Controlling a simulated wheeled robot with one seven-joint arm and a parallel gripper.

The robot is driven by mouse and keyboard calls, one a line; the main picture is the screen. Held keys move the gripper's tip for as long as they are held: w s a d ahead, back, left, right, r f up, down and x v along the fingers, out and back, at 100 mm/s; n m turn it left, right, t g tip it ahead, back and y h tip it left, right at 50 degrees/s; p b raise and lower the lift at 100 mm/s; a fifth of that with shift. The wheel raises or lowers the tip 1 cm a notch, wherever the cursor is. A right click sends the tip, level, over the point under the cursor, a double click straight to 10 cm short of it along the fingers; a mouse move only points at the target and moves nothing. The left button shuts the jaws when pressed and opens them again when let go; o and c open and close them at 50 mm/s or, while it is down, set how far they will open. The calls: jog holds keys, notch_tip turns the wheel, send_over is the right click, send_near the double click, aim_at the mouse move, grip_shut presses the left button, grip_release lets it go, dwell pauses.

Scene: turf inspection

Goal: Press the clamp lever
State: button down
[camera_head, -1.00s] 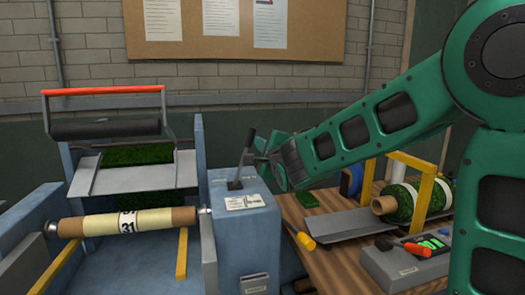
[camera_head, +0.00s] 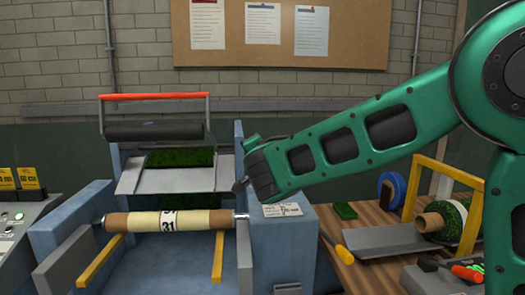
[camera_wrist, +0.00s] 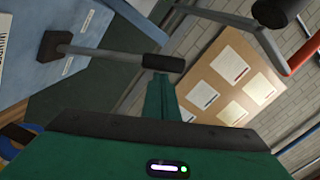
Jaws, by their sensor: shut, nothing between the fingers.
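The clamp lever (camera_wrist: 110,54) shows in the wrist view as a grey rod with a black grip and a dark base on the blue clamp housing (camera_wrist: 75,15). In the head view the arm's end hides most or all of the lever, above the blue housing (camera_head: 285,245) with its white label. My gripper (camera_wrist: 160,78) is shut and empty. Its green fingers end close to the black grip in the wrist view; I cannot tell whether they touch it. In the head view my gripper (camera_head: 250,150) is over the housing's left upper side.
A roller (camera_head: 170,222) marked 31 lies left of the housing, below a red-handled frame (camera_head: 152,96). A control panel stands far left.

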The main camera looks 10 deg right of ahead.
jog(key=shift+s+a+f+n, duration=0.1)
jog(key=shift+a+f+n, duration=0.15)
jog(key=shift+a, duration=0.15)
jog(key=shift+s+a+f+n, duration=0.1)
jog(key=shift+a+n, duration=0.15)
jog(key=shift+a, duration=0.15)
jog(key=shift+a+f, duration=0.1)
jog(key=shift+a, duration=0.05)
jog(key=s+d+r, duration=0.3)
jog(key=s+d, duration=0.2)
jog(key=s, duration=0.5)
jog(key=shift+s+d, duration=0.15)
jog(key=shift+d, duration=0.15)
